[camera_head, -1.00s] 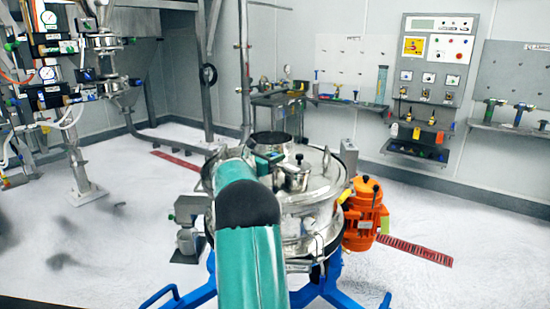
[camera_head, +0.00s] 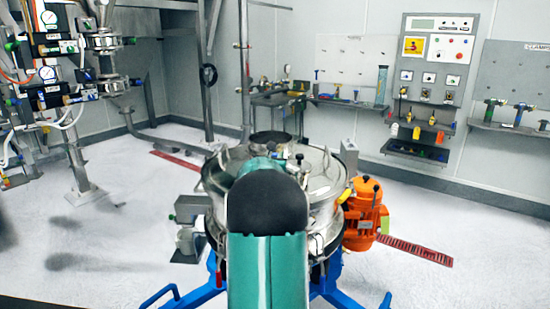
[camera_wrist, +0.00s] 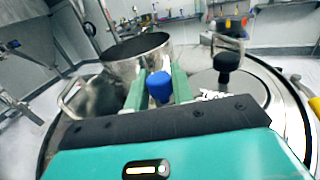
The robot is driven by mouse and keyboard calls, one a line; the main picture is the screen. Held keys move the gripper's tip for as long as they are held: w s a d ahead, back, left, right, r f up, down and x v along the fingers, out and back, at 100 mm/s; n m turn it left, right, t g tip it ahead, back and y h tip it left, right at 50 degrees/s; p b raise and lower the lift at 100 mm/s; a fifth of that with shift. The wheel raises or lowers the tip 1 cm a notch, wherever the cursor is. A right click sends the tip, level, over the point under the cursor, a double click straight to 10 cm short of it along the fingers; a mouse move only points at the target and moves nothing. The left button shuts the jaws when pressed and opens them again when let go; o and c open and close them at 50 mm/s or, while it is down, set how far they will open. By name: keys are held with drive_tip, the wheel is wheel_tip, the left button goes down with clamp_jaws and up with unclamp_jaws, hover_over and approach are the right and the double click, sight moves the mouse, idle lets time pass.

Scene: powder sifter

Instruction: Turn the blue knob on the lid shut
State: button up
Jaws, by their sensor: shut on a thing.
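The blue knob (camera_wrist: 160,86) stands on the lid in the wrist view, between the two green fingers of my gripper (camera_wrist: 158,88), which is shut on it. The steel lid (camera_wrist: 78,98) of the round sifter lies under the gripper. How far the knob is turned cannot be told.
An open steel inlet collar (camera_wrist: 136,52) rises just behind the knob. A black-knobbed fitting (camera_wrist: 228,62) stands to its right. An orange motor (camera_head: 364,215) sits right of the sifter, on a blue frame (camera_head: 350,290). Open floor surrounds it.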

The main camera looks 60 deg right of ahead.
drive_tip(key=shift+n+t, duration=0.3)
drive_tip(key=shift+t, duration=0.1)
drive_tip(key=o, duration=0.9)
drive_tip(key=shift+o, duration=0.2)
drive_tip(key=v, duration=1.3)
drive_tip(key=shift+a, duration=0.4)
drive_tip(key=shift+r, duration=0.1)
